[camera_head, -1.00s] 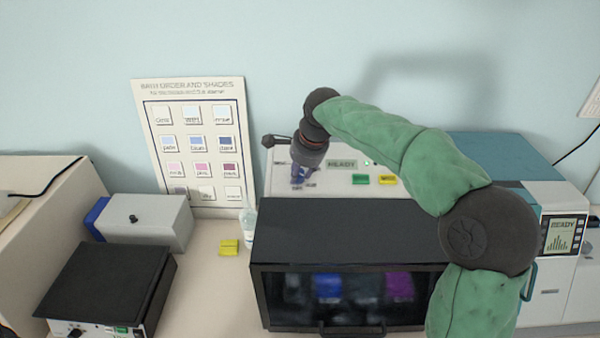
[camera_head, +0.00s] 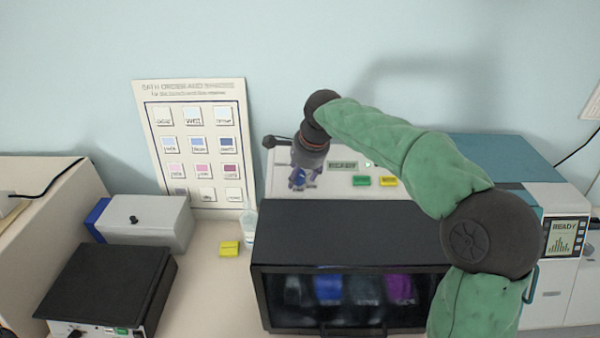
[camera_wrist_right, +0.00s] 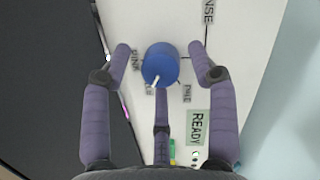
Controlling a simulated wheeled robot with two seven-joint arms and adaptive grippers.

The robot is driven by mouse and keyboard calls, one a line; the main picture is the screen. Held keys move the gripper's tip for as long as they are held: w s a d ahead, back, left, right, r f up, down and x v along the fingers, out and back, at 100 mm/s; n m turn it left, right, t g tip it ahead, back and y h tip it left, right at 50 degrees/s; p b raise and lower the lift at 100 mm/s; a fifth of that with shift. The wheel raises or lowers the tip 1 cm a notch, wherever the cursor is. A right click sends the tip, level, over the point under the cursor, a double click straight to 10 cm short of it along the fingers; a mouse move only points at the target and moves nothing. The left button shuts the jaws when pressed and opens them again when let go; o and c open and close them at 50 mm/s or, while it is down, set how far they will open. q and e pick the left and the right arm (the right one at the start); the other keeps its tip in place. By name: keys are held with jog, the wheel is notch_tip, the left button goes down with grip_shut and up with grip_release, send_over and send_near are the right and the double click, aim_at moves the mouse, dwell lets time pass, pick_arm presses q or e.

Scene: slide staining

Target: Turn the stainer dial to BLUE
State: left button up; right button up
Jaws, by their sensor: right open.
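The stainer dial (camera_wrist_right: 160,60) is a round blue knob on the white panel, in the right wrist view. Its white pointer mark faces the bottom of that view, slightly left, towards a label partly hidden by knob and finger. Labels around it include RINSE at the upper right; the smaller ones are hard to read. My right gripper (camera_wrist_right: 160,52) is open, with two fingers on either side of the dial and a third below it; I cannot tell whether any touches. In the head view my right gripper (camera_head: 300,180) is at the panel (camera_head: 330,185) and hides the dial. My left gripper is out of view.
A READY display (camera_head: 343,166) and green (camera_head: 361,181) and yellow (camera_head: 387,181) buttons are on the panel. The black-topped stainer cabinet (camera_head: 345,228) stands in front. A bottle (camera_head: 249,225) and yellow block (camera_head: 229,248) are left of it. A shade chart (camera_head: 240,92) leans on the wall.

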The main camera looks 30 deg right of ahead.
jog(key=v, duration=1.2)
jog(key=shift+w, duration=0.1)
